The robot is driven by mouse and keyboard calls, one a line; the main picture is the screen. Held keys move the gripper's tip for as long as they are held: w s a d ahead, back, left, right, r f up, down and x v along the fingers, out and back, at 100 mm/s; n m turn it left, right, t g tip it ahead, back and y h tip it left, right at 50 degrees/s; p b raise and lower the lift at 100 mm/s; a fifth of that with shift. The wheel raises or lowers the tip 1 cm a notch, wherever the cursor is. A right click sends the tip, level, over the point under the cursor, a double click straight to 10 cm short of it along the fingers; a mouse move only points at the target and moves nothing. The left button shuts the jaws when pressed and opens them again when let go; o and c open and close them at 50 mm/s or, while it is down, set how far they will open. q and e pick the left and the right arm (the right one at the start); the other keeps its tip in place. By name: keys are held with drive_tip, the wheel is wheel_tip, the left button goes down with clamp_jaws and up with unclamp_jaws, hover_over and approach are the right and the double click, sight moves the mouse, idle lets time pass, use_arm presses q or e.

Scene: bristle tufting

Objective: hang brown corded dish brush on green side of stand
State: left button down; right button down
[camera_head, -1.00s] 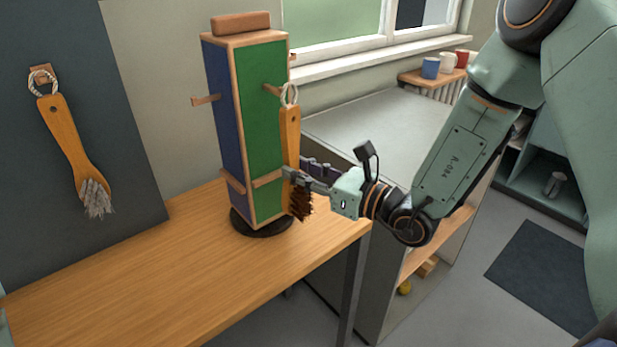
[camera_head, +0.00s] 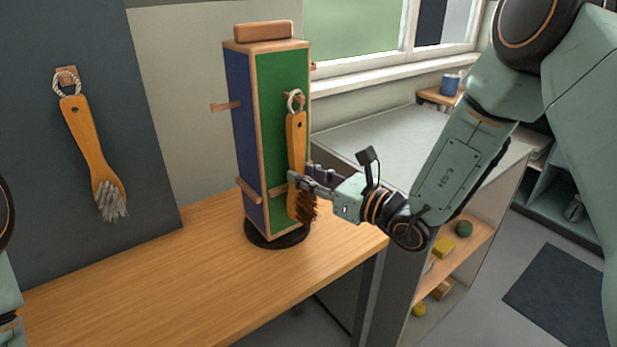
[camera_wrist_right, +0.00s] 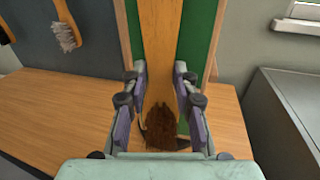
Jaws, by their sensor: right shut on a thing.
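The stand (camera_head: 284,120) is upright on a round black base (camera_head: 276,236) on the wooden table, with a green side and a blue side in view. The brown-bristled dish brush (camera_head: 296,140) hangs upright in front of the green side, its white cord loop (camera_head: 295,101) up at the green side's upper peg. I cannot tell whether the loop is over the peg. My right gripper (camera_head: 297,182) is shut on the brush's lower handle, above the brown bristles; the brush also shows in the right wrist view (camera_wrist_right: 160,125). Only a bit of my left arm shows at the left edge.
A grey-bristled brush (camera_head: 88,150) hangs by its cord on a dark panel (camera_head: 150,140) at the left. The table (camera_head: 190,285) is clear in front of the stand. A grey counter (camera_head: 390,130) and a shelf unit with small objects stand at the right. A blue cup (camera_head: 449,84) sits near the window.

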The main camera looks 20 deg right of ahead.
idle(0.3)
drive_tip(key=c, duration=1)
unclamp_jaws()
drive_tip(key=shift+s+d, duration=0.1)
drive_tip(key=shift+s, duration=0.05)
drive_tip(key=shift+p+v, duration=1.5)
drive_tip(key=shift+v, duration=1.85)
